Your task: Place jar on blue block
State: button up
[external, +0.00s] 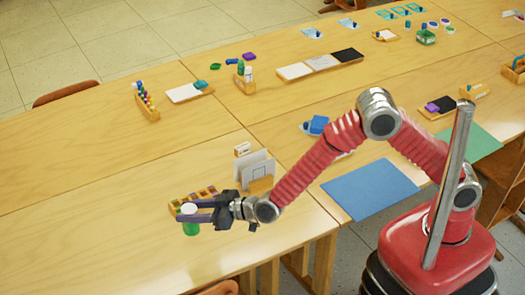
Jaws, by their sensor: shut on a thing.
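My gripper (187,212) is shut on a green jar with a white lid (191,229) near the front edge of the near table, at the lower left. The fingers cover part of the jar, and I cannot tell whether its base touches the table. A blue block (318,125) sits on a pale, partly hidden piece behind my arm, to the right of and farther back than the jar. Nothing shows on top of the block.
A wooden compartment tray (207,193) lies just behind the jar. A wooden holder with upright white cards (260,184) stands beside my forearm. A blue sheet (370,189) lies flat right of my arm. The table's left part is clear.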

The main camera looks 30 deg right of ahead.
dwell(0.4)
jog(key=w+d+r+m+t+h, duration=0.2)
jog(key=w+d+m+h, duration=0.1)
jog(key=w+d, duration=1.15)
jog(key=w+d+r+m+t+h, duration=0.1)
jog(key=w+d+r+m+h, duration=0.15)
jog(key=w+d, duration=1.25)
jog(key=w+d+m+t+h, duration=0.1)
jog(key=w+d+h, duration=0.15)
jog(key=d, duration=0.85)
jog(key=w+d+m+h, duration=0.1)
jog(key=w+d, duration=0.2)
jog(key=d, duration=0.8)
jog(key=s+d+m+h, duration=0.1)
jog(key=s+d, duration=0.1)
jog(key=d, duration=1.6)
jog(key=shift+d, duration=0.25)
jog(key=shift+f, duration=0.1)
notch_tip(320, 180, down, 6)
jog(key=shift+f, duration=0.15)
